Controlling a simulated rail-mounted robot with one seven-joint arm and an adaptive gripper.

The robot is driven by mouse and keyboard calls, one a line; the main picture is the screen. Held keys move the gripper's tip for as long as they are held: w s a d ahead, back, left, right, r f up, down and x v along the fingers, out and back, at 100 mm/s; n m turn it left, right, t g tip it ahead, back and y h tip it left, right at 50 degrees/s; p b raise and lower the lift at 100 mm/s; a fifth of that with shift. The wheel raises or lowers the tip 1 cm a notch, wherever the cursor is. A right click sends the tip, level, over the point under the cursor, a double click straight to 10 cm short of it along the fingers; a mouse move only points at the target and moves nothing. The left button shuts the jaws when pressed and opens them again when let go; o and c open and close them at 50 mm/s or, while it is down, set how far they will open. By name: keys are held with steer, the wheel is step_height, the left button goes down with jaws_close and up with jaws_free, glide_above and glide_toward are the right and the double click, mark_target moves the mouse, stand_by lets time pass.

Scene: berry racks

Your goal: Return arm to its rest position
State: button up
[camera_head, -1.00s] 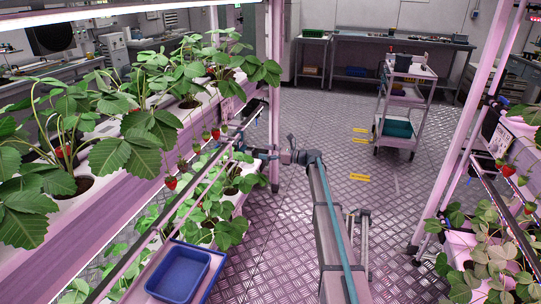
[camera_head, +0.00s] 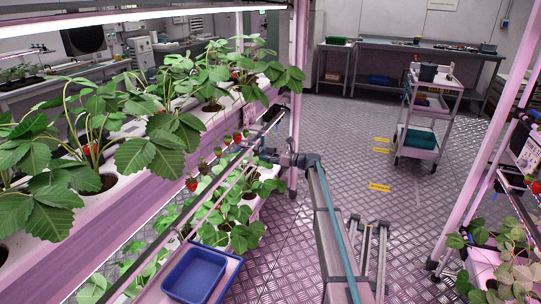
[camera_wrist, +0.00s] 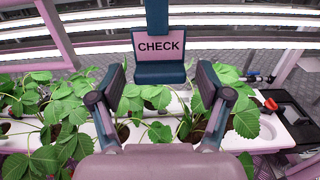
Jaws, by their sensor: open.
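My gripper (camera_wrist: 160,82) shows in the wrist view with its two dark fingers spread wide and nothing between them. A sign reading CHECK (camera_wrist: 160,46) hangs beyond the fingers, above strawberry plants in a white trough (camera_wrist: 277,132). In the head view my arm (camera_head: 330,225) reaches up from the bottom edge and bends left at its dark joints (camera_head: 300,160) toward the left rack. The gripper end there is small and its fingers cannot be made out clearly.
The left rack carries strawberry plants (camera_head: 160,135) with red berries close to my arm. A blue tray (camera_head: 195,275) sits below. Another rack (camera_head: 482,130) stands at right. A cart (camera_head: 418,140) stands farther back. The metal floor between is mostly clear.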

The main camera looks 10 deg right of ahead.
steer(key=shift+a, duration=0.15)
steer(key=c, duration=1)
steer(key=shift+r, duration=0.1)
steer(key=shift+c, duration=0.2)
steer(key=shift+r+p, duration=0.75)
steer(key=shift+r, duration=0.25)
steer(key=p+v, duration=0.1)
steer(key=v, duration=0.6)
steer(key=shift+p, duration=0.4)
steer(key=shift+w, duration=0.1)
